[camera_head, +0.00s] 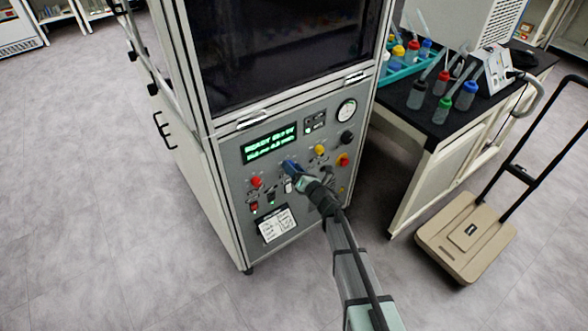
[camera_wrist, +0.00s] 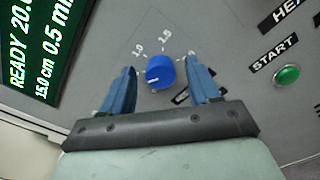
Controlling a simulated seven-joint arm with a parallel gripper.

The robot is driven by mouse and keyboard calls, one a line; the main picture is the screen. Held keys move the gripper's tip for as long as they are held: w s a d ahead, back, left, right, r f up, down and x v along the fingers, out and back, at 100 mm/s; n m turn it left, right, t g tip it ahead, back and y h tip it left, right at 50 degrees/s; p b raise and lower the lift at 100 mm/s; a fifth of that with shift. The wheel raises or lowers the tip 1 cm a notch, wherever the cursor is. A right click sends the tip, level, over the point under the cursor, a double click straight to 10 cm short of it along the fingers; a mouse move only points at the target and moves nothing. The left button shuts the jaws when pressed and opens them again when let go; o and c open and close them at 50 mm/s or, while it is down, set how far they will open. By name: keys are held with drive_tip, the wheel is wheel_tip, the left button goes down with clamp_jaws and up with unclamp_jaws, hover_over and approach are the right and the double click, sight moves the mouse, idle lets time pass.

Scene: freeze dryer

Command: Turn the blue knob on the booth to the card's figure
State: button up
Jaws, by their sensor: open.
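The blue knob (camera_wrist: 160,72) is on the grey front panel in the wrist view, with a dial scale around it marked with numbers such as 1.0 and 1.5. A pale pointer mark shows on the knob's lower left side. My gripper (camera_wrist: 160,82) is open, with one blue finger on each side of the knob, and gaps show between the fingers and the knob.
The green lit display (camera_head: 269,142) is above my gripper. A red button (camera_head: 256,181), a yellow button (camera_head: 319,149) and a black knob (camera_head: 347,137) are nearby on the panel. A green START button (camera_wrist: 287,75) shows right of the knob. A bench (camera_head: 440,127) with bottles and a beige cart (camera_head: 466,237) stand at right.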

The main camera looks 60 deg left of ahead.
drive_tip(key=c, duration=1)
drive_tip(key=shift+c, duration=0.2)
drive_tip(key=shift+m, duration=0.3)
drive_tip(key=m, duration=2.3)
drive_tip(key=shift+f, duration=0.25)
